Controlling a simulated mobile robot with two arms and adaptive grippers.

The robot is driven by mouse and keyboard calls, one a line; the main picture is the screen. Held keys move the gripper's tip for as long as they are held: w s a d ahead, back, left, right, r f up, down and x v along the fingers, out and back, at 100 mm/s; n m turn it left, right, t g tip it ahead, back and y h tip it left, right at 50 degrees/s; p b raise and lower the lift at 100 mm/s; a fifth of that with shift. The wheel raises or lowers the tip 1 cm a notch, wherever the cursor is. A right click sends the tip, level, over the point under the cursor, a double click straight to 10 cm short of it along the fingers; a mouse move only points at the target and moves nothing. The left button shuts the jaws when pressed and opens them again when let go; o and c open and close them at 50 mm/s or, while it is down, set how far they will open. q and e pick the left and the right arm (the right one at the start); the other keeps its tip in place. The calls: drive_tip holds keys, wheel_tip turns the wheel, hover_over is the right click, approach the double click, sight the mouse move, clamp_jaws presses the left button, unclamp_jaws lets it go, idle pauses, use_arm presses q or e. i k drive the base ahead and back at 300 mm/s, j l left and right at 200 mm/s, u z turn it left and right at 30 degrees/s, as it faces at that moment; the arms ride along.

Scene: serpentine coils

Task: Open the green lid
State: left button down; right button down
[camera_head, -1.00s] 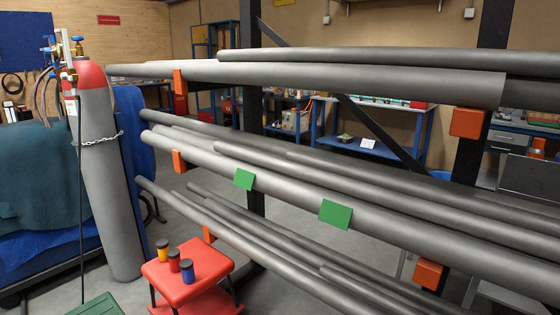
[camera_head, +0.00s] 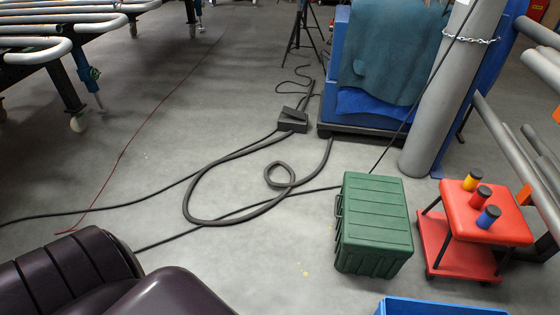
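A green box with a ribbed green lid (camera_head: 376,206) stands on the floor right of the middle. The lid appears closed on the box. A dark handle (camera_head: 338,207) shows on its left side. Neither of my grippers is in view.
Right of the box stands a red wheeled stool (camera_head: 487,217) with yellow, red and blue canisters on top. A grey gas cylinder (camera_head: 450,95) and pipe rack stand behind. Black hose (camera_head: 240,207) lies left of the box. A blue crate (camera_head: 440,306) and dark purple seat (camera_head: 75,270) are in front.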

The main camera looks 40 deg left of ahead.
sight(376, 217)
drive_tip(key=i+j+u, duration=0.1)
drive_tip(key=j+u, duration=0.3)
drive_tip(key=j, duration=0.15)
drive_tip(key=z, duration=0.45)
drive_tip(key=i+j+z, duration=0.2)
drive_tip(key=j+z, duration=0.15)
drive_tip(key=i+j+z, duration=0.1)
drive_tip(key=j+z, duration=0.2)
drive_tip(key=j, duration=0.2)
drive_tip(key=i+j+z, duration=0.1)
drive_tip(key=j+z, duration=0.6)
drive_tip(key=j, duration=0.25)
